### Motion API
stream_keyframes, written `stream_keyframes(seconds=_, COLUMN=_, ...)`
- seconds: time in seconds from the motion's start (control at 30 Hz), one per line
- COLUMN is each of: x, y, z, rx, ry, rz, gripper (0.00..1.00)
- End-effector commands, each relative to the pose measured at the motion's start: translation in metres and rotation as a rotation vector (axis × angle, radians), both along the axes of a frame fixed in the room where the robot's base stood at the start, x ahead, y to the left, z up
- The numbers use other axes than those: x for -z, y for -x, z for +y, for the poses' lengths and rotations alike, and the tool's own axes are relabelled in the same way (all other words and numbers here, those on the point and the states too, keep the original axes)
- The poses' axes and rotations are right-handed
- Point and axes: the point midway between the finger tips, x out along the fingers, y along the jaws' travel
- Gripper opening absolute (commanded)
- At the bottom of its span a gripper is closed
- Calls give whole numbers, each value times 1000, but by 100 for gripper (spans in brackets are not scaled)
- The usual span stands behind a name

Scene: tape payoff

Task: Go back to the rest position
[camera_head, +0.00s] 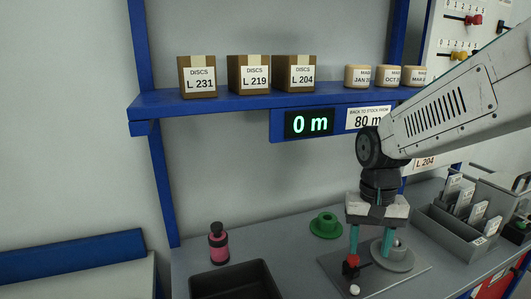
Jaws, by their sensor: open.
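My gripper (370,250) is at the right of the head view, pointing down over the workbench with its two teal fingers spread apart. It is open, and I see nothing held between the fingers. Below it is a grey plate (337,271) with a round grey disc and hub (398,262) and a red-topped part (350,265). One finger overlaps the red part and the other overlaps the disc in this view. I cannot tell whether either finger touches them. My arm reaches in from the right edge.
A green flanged piece (326,225), a pink bottle (218,245) and a black bin (236,284) stand left of the plate. A grey card rack (447,235) stands right. Above, a blue shelf (220,103) holds boxes; its display (309,124) reads 0 m.

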Motion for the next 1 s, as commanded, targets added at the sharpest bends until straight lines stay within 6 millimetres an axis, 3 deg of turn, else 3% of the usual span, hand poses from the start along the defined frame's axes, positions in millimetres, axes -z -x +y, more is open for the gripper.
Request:
stream_keyframes(seconds=0.3, x=-40, y=105, z=-19, rx=-216, ry=-21, rz=-36, gripper=48)
stream_keyframes(seconds=0.5, x=-52, y=157, z=-28, rx=-270, ry=-16, rz=-112, gripper=48)
stream_keyframes(seconds=0.7, x=-61, y=174, z=-30, rx=-251, ry=-6, rz=-191, gripper=48)
stream_keyframes(seconds=1.0, x=-65, y=175, z=-31, rx=-245, ry=-3, rz=-210, gripper=48)
